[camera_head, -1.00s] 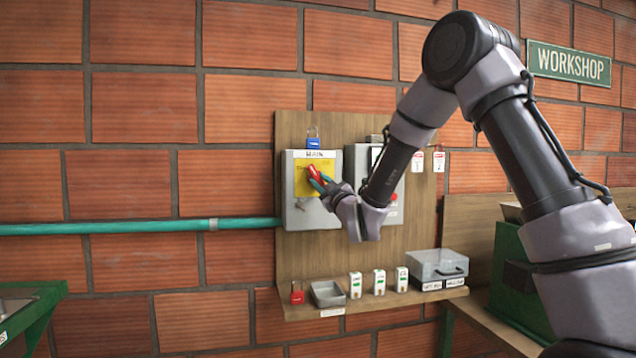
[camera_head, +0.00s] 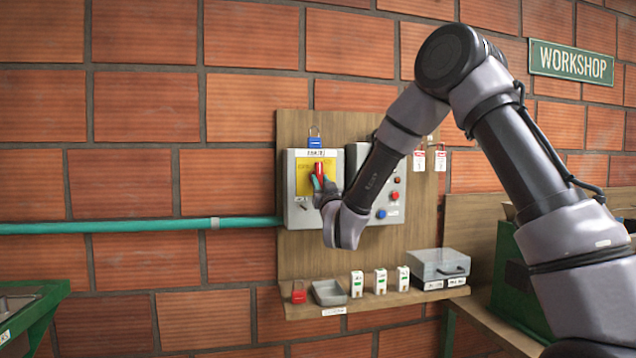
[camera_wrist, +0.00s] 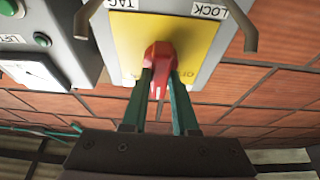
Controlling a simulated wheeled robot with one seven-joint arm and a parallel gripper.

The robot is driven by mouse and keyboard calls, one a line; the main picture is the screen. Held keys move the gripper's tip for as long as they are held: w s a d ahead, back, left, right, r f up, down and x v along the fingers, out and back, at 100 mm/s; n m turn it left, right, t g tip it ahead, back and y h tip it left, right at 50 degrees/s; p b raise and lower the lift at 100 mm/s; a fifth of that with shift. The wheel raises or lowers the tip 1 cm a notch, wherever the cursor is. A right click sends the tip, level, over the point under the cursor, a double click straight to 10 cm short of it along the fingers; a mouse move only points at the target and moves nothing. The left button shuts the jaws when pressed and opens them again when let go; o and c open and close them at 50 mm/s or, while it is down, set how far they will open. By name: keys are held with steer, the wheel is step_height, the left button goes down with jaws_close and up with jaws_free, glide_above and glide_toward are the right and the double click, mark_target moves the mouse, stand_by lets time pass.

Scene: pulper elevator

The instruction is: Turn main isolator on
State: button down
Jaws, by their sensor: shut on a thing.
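The main isolator is a grey box (camera_head: 296,215) with a yellow plate (camera_head: 305,182) on the wooden board. Its red handle (camera_head: 319,172) stands close to upright in the head view. In the wrist view the red handle (camera_wrist: 158,58) lies between the green fingers on the yellow plate (camera_wrist: 198,38). My gripper (camera_head: 318,183) is shut on the red handle; it also shows in the wrist view (camera_wrist: 161,82). A blue padlock (camera_head: 314,142) sits at the top of the box. My gripper hides part of the plate.
A second grey box (camera_head: 392,205) with buttons stands right of the isolator. Below, a shelf (camera_head: 300,310) holds a red padlock (camera_head: 298,294), a small tray (camera_head: 329,293), several white tags and a clear-lidded case (camera_head: 438,265). A green pipe (camera_head: 120,226) enters from the left.

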steer(key=shift+a+f, duration=0.1)
steer(key=shift+a, duration=0.05)
steer(key=c, duration=0.7)
jaws_free()
steer(key=shift+s, duration=0.1)
steer(key=v, duration=1)
steer(key=shift+s, duration=0.4)
